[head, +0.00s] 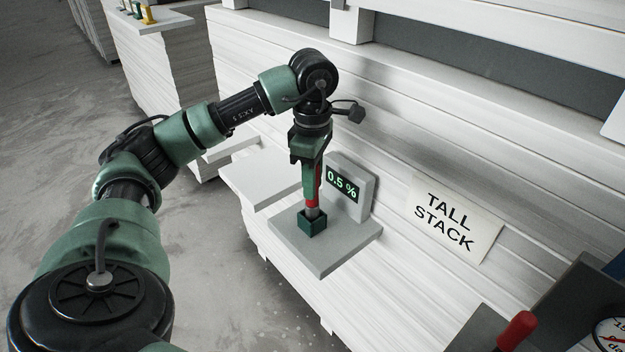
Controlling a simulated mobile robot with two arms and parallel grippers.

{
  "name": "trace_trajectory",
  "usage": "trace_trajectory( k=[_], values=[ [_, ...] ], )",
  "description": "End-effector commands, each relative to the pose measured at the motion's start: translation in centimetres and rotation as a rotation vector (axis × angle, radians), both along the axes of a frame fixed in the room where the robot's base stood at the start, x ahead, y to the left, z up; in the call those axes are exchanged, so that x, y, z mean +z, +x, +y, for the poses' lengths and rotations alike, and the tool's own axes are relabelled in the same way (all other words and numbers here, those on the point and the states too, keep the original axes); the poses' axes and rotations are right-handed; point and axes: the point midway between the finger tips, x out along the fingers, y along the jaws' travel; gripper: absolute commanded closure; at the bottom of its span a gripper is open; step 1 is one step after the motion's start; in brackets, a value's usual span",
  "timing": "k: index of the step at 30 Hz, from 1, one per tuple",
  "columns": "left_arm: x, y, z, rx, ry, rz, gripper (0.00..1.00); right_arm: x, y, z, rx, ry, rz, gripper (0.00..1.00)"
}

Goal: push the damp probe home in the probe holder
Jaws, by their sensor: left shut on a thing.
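The damp probe (313,212) is upright, with a red upper part and a grey lower part. My left gripper (313,185) points down and is shut on its red part. The probe holder (312,224) is a small dark green square socket on a grey shelf plate. The probe's lower end is at the holder's top opening; how deep it sits inside cannot be told. Behind it a grey block carries a display (342,183) reading 0.5 %. My right gripper is not in view.
The shelf (335,254) juts from a tall stack of white boards with a sign (455,222) reading TALL STACK. A second pale ledge (262,180) lies to the left. A red-handled lever (517,330) and a dial (612,334) are at the lower right.

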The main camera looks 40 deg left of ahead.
Motion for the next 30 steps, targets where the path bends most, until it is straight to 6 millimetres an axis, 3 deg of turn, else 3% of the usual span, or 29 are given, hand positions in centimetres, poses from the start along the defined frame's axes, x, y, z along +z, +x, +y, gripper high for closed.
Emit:
trace_trajectory(
  k=[12,13,15,16,26,30],
  values=[
    [-1.1,0.0,0.0,0.000,0.000,-0.001,1.00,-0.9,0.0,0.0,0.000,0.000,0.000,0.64],
    [-1.1,0.0,0.0,0.000,0.000,-0.001,0.72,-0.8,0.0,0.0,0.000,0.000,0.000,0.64],
    [-1.0,0.0,0.0,0.000,0.000,-0.001,0.52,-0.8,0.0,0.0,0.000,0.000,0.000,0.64],
    [-1.0,0.0,0.0,0.000,0.000,-0.001,0.49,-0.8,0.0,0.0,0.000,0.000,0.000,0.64],
    [-0.9,0.0,0.0,0.000,0.000,-0.001,0.49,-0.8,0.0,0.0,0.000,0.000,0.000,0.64],
    [0.6,0.1,0.0,0.000,0.000,-0.004,0.49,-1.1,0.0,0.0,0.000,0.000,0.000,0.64]
  ],
)
